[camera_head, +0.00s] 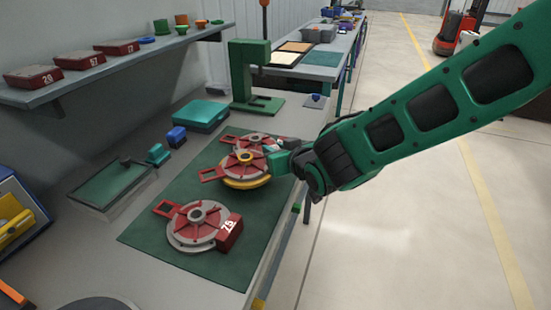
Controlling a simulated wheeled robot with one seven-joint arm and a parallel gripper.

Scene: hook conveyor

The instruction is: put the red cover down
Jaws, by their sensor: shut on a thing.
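My gripper (283,161) is at the right edge of the green mat and shut on a red cover (232,162). A similar red and grey cover (190,232) with a numbered red block lies at the front of the mat. Another red and grey piece (252,141) lies behind the held one.
The green mat (150,240) has bare room at its front left. A teal case (201,116), blue block (176,136) and dark green plate (112,184) stand left of it. A green press (243,75) stands behind. Numbered red boxes (76,60) sit on the shelf.

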